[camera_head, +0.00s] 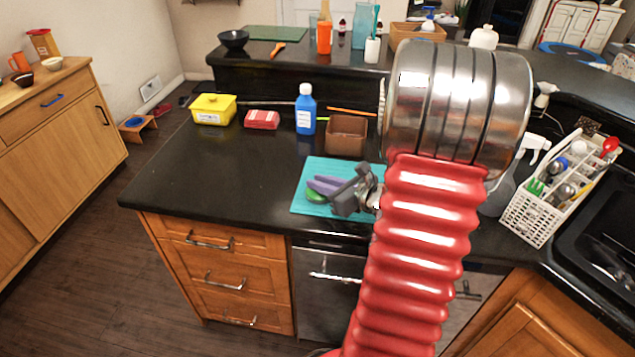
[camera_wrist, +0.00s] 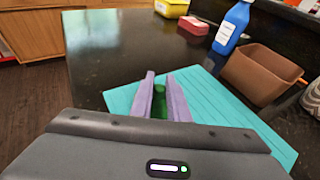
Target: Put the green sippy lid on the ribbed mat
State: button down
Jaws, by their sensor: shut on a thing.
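The green sippy lid (camera_head: 315,196) is between the purple fingers of my gripper (camera_head: 322,187), low over the teal ribbed mat (camera_head: 300,206). In the wrist view the lid (camera_wrist: 160,101) shows as a dark green piece between the two fingers (camera_wrist: 160,95), partly hidden by them. The gripper is shut on the lid. The mat (camera_wrist: 225,118) lies flat on the black counter, under and around the gripper. I cannot tell whether the lid touches the mat.
A brown bin (camera_head: 346,134) stands just behind the mat, with a blue bottle (camera_head: 306,110) to its left. A red package (camera_head: 262,119) and a yellow tub (camera_head: 213,109) sit further left. The counter left of the mat is clear. A white caddy (camera_head: 545,205) stands right.

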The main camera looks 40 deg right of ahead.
jog(key=shift+f, duration=0.2)
jog(key=shift+f, duration=0.1)
jog(key=c, duration=1.7)
grip_release()
jog(key=v, duration=1.2)
jog(key=shift+s, duration=0.1)
